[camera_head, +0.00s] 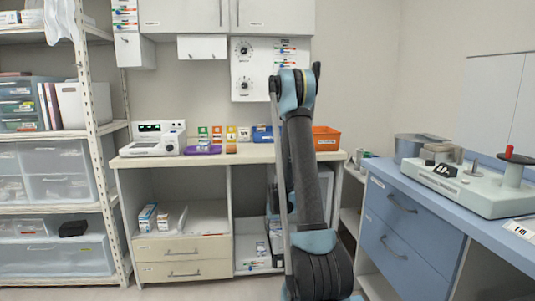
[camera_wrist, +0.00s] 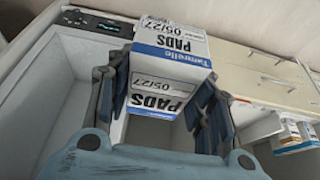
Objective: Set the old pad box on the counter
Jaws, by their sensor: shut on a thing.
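In the wrist view my gripper (camera_wrist: 165,74) is shut on a white and blue pad box (camera_wrist: 160,92), with one finger on each side of it. Two printed faces show, both reading PADS and 05/27. The box appears held off any surface, in front of the cabinet. In the head view my arm stands in front of the right part of the counter (camera_head: 245,152), and my gripper and the held box cannot be made out there. The bare front strip of the countertop runs below the items along its back.
A white device (camera_head: 156,139), a purple tray (camera_head: 202,150), small coloured boxes (camera_head: 231,134) and an orange bin (camera_head: 326,138) stand on the counter. Blue and white boxes (camera_head: 147,217) sit in the open compartment below. A blue cabinet (camera_head: 408,222) is close on the right.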

